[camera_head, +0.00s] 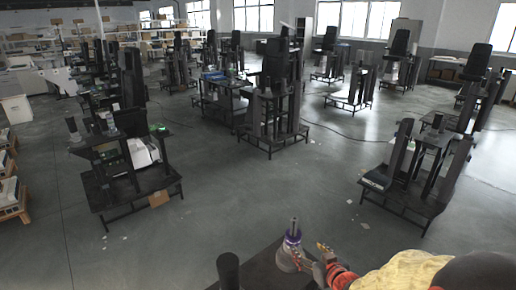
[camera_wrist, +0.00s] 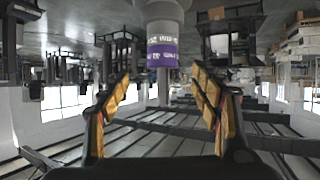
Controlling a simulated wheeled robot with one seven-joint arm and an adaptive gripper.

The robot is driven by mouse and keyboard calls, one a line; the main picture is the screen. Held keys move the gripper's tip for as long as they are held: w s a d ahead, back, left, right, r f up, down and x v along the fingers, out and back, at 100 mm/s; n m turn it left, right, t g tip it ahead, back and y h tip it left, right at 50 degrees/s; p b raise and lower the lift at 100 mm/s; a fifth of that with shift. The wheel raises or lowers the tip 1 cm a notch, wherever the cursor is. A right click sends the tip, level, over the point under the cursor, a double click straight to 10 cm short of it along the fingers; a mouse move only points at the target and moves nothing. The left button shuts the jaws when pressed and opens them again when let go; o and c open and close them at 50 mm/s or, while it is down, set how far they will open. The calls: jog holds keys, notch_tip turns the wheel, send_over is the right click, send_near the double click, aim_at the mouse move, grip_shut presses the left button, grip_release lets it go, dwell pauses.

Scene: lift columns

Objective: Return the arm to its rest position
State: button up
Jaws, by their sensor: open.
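My gripper (camera_head: 312,256) is in the lower middle of the head view, beside a grey-white cylindrical piece with a purple band (camera_head: 291,243). In the wrist view, the two yellow-padded fingers (camera_wrist: 161,85) stand wide apart with nothing gripped between them. The purple-banded piece (camera_wrist: 163,32) shows there at the top centre, beyond the fingertips, and its upper part is cut off by the frame edge. The wrist picture appears upside down. In the head view, the piece stands upright on a dark tabletop (camera_head: 256,268). Whether a finger touches it cannot be told.
A black cylinder (camera_head: 228,270) stands at the tabletop's left side. Several dark lift-column stands are spread over the grey floor, one at the left (camera_head: 125,190), one in the middle (camera_head: 272,132) and one at the right (camera_head: 405,195). The floor between them (camera_head: 265,190) is mostly clear.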

jog(key=s+d+f+g+h, duration=0.2)
jog(key=s+d+f+g, duration=0.15)
jog(key=f, duration=0.25)
jog(key=s+d+r+m+g+h, duration=0.1)
jog(key=s+d+g, duration=0.1)
jog(key=s, duration=0.4)
jog(key=s+d+r+m+g+h, duration=0.1)
jog(key=s+d+m+g, duration=0.15)
jog(key=s, duration=0.35)
jog(key=s+a+r+b, duration=0.1)
jog(key=s+a+r, duration=0.4)
jog(key=s+r, duration=0.2)
jog(key=s+a+r+y+b, duration=0.1)
jog(key=s+a+r+b, duration=0.1)
jog(key=s+a+r, duration=0.4)
notch_tip(320, 180, up, 4)
jog(key=shift+s+r+n+t+y, duration=0.1)
jog(key=shift+s+n+t+y, duration=0.2)
jog(key=shift+s+n+t, duration=0.15)
jog(key=shift+c, duration=0.3)
